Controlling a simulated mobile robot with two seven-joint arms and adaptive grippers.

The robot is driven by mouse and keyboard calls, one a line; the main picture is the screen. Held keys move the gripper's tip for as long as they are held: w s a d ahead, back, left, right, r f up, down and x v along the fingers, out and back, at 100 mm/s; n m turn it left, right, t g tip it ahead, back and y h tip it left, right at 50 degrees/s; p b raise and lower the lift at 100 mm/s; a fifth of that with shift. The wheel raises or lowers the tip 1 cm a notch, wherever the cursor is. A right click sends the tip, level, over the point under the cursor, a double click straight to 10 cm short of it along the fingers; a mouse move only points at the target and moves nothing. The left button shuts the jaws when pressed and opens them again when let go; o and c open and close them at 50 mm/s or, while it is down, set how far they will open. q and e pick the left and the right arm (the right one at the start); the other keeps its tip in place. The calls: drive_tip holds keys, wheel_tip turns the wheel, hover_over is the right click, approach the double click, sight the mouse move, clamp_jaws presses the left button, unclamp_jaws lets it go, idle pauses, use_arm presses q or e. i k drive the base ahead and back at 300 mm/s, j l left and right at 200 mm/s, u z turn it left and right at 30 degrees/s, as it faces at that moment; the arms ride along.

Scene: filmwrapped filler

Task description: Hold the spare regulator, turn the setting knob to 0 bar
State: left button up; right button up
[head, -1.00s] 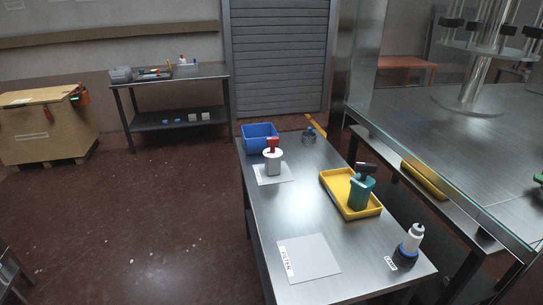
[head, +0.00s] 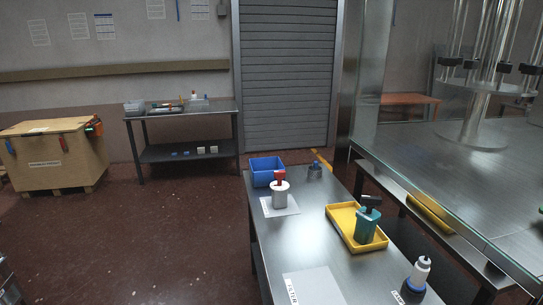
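On the steel table, a teal device with a dark top (head: 367,220) stands in a yellow tray (head: 335,222). A grey-white device with a red top (head: 280,188) stands on a pale sheet, left of the tray. Either could be the spare regulator; I cannot tell which. No scale or bar reading is legible on either. Neither of my grippers is in view, and nothing is seen touching these devices.
A white bottle-like part with a dark base (head: 418,275) is near the front right. A glass-edged machine bench (head: 440,180) flanks the right.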

sight(280, 175)
drive_tip(key=k+j+u, duration=0.1)
drive_tip(key=k+u, duration=0.35)
drive_tip(key=i+j+u, duration=0.4)
drive_tip(key=i, duration=0.2)
drive_tip(key=i+j+z, duration=0.1)
drive_tip(key=i, duration=0.3)
drive_tip(key=i+j, duration=0.3)
drive_tip(key=i+j+z, duration=0.15)
drive_tip(key=i, duration=0.3)
drive_tip(key=i+j+z, duration=0.1)
drive_tip(key=i+z, duration=0.3)
drive_tip(key=i+j+z, duration=0.35)
drive_tip(key=i, duration=0.25)
drive_tip(key=l, duration=0.1)
